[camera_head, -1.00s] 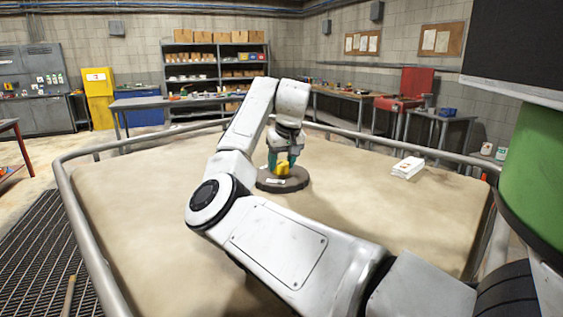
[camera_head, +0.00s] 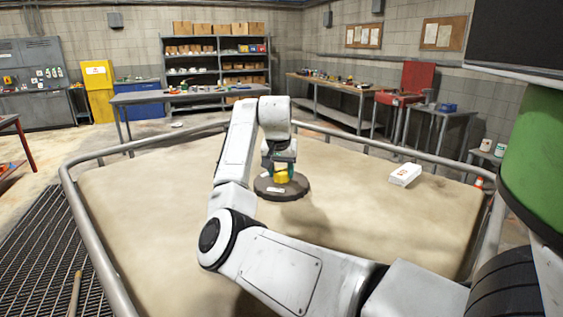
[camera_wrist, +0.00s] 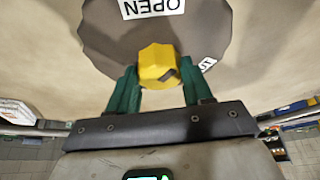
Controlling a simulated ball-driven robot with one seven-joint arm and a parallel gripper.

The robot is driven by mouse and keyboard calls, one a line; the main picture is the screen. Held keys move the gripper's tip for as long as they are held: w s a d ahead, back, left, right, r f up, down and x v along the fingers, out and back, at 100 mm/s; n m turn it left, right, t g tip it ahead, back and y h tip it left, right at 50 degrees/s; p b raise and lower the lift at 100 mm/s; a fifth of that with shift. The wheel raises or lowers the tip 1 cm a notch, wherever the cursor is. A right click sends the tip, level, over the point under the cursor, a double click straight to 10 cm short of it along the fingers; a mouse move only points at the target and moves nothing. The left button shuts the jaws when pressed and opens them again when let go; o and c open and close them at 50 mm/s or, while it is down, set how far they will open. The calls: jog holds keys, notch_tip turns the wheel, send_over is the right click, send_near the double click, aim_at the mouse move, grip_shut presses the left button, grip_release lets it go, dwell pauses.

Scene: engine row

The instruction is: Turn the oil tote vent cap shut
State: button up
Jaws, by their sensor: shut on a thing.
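The yellow vent cap (camera_head: 281,177) stands on a dark round plate (camera_head: 296,190) on top of the tan tote (camera_head: 150,215). In the wrist view the faceted cap (camera_wrist: 157,63) has a dark mark on its lower right. The plate (camera_wrist: 110,35) carries a white "OPEN" label (camera_wrist: 151,7) at the top and a second, partly cut label (camera_wrist: 208,63) at the right, which I cannot read fully. My gripper (camera_wrist: 157,75) has its green fingers on both sides of the cap, shut on it. In the head view the gripper (camera_head: 279,168) partly hides the cap.
A metal rail (camera_head: 85,235) runs around the tote's top. A white box (camera_head: 405,174) lies on the tote to the right of the plate. A green cylinder (camera_head: 535,155) stands close at the right edge. The tote's left surface is clear.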

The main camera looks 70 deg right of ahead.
jog(key=m+g+p, duration=0.1)
jog(key=m, duration=0.1)
jog(key=m+p, duration=0.1)
jog(key=m, duration=0.1)
jog(key=shift+w+r+m+g+p, duration=0.1)
jog(key=shift+w+m+g+p, duration=0.05)
jog(key=shift+m+g+p, duration=0.2)
jog(key=m, duration=0.1)
jog(key=m+g, duration=0.1)
jog(key=m, duration=0.1)
jog(key=shift+d+m+g+y+p, duration=0.1)
jog(key=shift+m+g+y+p, duration=0.15)
jog(key=shift+y+p, duration=0.1)
jog(key=m+g+y, duration=0.1)
jog(key=m, duration=0.3)
jog(key=shift+w, duration=0.15)
jog(key=shift+d+m+g+y+b, duration=0.15)
jog(key=shift+m+g+y+b, duration=0.35)
jog(key=shift+m, duration=1.5)
jog(key=shift+y, duration=0.25)
jog(key=o, duration=1)
jog(key=shift+w, duration=0.1)
